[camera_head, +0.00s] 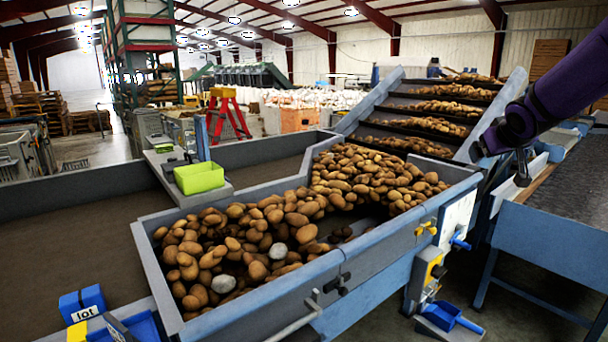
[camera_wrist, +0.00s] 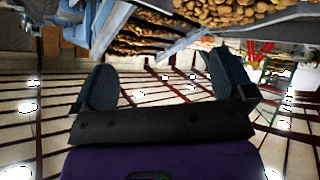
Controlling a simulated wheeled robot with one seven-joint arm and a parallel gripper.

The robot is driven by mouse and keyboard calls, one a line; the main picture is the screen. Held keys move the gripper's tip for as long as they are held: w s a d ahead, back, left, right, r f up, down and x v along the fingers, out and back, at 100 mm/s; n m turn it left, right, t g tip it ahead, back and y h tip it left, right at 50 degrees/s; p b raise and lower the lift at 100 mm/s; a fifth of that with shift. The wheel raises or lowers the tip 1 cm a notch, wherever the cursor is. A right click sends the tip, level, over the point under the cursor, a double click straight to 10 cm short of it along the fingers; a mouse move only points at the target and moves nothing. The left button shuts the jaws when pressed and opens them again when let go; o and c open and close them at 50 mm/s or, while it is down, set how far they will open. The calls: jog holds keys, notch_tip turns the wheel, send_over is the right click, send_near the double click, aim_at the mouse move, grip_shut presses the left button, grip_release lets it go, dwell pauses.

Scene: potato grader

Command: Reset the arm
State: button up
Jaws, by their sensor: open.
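My purple arm (camera_head: 560,85) reaches in from the right edge of the head view. My gripper (camera_head: 522,168) hangs at its end, right of the potato hopper and near the lower end of the conveyor. In the wrist view my gripper (camera_wrist: 160,85) shows two dark fingers spread wide apart, with nothing between them. The wrist view is upside down, with the roof lights and beams below and the potatoes at the top.
A grey hopper (camera_head: 250,305) full of potatoes with a few pale round lumps fills the middle. A slatted conveyor (camera_head: 435,108) rises behind it. A green bin (camera_head: 199,178) stands on the ledge. A blue dustpan (camera_head: 447,315) sits low. A belt table (camera_head: 560,235) stands at right.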

jog(key=s+a+g+y, duration=0.1)
jog(key=s+a, duration=0.4)
jog(key=s, duration=0.7)
jog(key=s+a+g+y, duration=0.1)
jog(key=s+a, duration=0.4)
jog(key=s, duration=0.7)
jog(key=s+a+f+g+y, duration=0.1)
jog(key=s+a+g, duration=0.2)
jog(key=s, duration=1)
jog(key=shift+a+m, duration=0.4)
jog(key=shift+a, duration=0.75)
